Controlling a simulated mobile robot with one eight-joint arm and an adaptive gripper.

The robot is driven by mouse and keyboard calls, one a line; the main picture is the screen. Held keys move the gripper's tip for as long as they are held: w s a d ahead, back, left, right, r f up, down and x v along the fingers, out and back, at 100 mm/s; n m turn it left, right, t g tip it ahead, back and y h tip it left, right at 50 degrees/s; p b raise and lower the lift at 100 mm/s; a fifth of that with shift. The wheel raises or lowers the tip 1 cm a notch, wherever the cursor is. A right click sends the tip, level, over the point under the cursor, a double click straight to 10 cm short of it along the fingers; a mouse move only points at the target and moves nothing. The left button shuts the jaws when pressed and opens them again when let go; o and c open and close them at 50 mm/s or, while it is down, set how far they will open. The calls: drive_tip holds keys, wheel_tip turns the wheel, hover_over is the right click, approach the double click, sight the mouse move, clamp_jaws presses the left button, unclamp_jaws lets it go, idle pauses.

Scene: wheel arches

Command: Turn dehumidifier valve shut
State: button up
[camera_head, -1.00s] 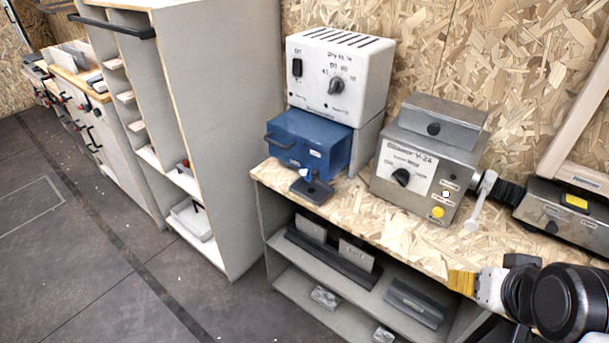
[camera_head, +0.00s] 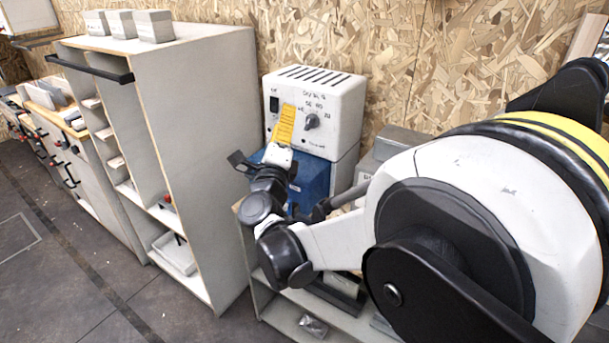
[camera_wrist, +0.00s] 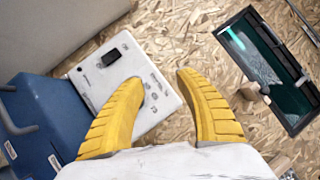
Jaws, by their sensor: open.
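The white box (camera_head: 340,92), with slots on top and dial markings, looks like the dehumidifier. It has a dark switch (camera_head: 274,104) and a dark round knob (camera_head: 311,121), which I take as the valve. My gripper (camera_head: 288,108) has yellow fingers and appears in front of the box's face, left of the knob. In the wrist view, the fingers of my gripper (camera_wrist: 160,77) are apart with nothing held between them. The white panel (camera_wrist: 112,75) with its switch (camera_wrist: 111,57) lies by the left finger. The knob is not clear there, perhaps hidden by that finger.
A blue box (camera_head: 314,184) sits below the white box, partly hidden by my arm. A tall grey cabinet (camera_head: 200,140) stands close on the left. My arm covers most of the bench on the right. A dark-screened frame (camera_wrist: 268,70) shows at right in the wrist view.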

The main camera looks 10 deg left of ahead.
drive_tip(key=s+a+f+m+g+h, duration=0.25)
drive_tip(key=f+m, duration=0.25)
drive_tip(key=f, duration=0.4)
drive_tip(key=s+a+f+m+g+h+p, duration=0.1)
drive_tip(key=s+f+m+h, duration=0.25)
drive_tip(key=f, duration=0.55)
drive_tip(key=s+a+f+m+g+h, duration=0.1)
drive_tip(key=s+f+m+h, duration=0.3)
drive_tip(key=f, duration=0.4)
drive_tip(key=shift+m+y, duration=0.6)
drive_tip(key=shift+m, duration=0.05)
drive_tip(key=b+x, duration=0.1)
drive_tip(key=x, duration=0.4)
drive_tip(key=b+x, duration=0.1)
drive_tip(key=x, duration=0.4)
drive_tip(key=shift+w+d+f+b, duration=0.1)
drive_tip(key=shift+w+f+b, duration=0.15)
drive_tip(key=shift+b, duration=0.15)
drive_tip(key=shift+c, duration=0.5)
